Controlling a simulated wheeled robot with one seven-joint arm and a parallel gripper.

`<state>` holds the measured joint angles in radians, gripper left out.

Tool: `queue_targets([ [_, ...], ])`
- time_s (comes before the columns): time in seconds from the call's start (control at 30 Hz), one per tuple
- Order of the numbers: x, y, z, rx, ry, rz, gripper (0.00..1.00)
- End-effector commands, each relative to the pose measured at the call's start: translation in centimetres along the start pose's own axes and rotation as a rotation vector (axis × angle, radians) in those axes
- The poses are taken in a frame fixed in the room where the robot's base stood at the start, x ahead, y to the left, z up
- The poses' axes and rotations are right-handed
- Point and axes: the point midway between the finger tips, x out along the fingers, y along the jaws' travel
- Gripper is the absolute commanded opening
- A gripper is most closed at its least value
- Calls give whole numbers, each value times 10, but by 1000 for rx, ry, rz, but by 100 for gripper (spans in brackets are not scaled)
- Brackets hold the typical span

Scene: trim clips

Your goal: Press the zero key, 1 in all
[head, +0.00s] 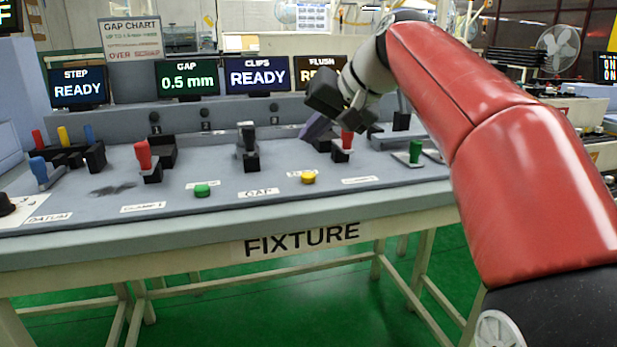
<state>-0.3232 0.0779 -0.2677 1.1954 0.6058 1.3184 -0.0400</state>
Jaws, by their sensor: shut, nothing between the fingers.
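Two low round keys stand near the front of the grey fixture bench (130,232): a green key (202,190) and a yellow key (308,177). Each has a small white label behind it, too small and partly covered to read, so I cannot tell which is the zero key. Both keys are uncovered. My gripper (356,120) is shut and empty. It appears above the right part of the bench, up and to the right of the yellow key and apart from it, by a red-handled clamp (347,140) that it overlaps in the picture.
A red-handled clamp (143,155) stands on the left, and a black gauge (247,145) in the middle. A green-handled part (415,150) is at the right. Screens line the back, including GAP 0.5 mm (187,80) and CLIPS READY (258,75). The bench front strip is clear.

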Motion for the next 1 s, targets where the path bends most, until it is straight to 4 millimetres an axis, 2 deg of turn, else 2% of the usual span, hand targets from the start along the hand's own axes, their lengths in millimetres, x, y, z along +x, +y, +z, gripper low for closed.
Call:
queue_targets([
  [0.03, 11, 8, 8, -1, 2, 0, 0],
  [0.3, 28, 20, 20, 0, 3, 0, 0],
  [1.0, 31, 23, 22, 0, 2, 0, 0],
])
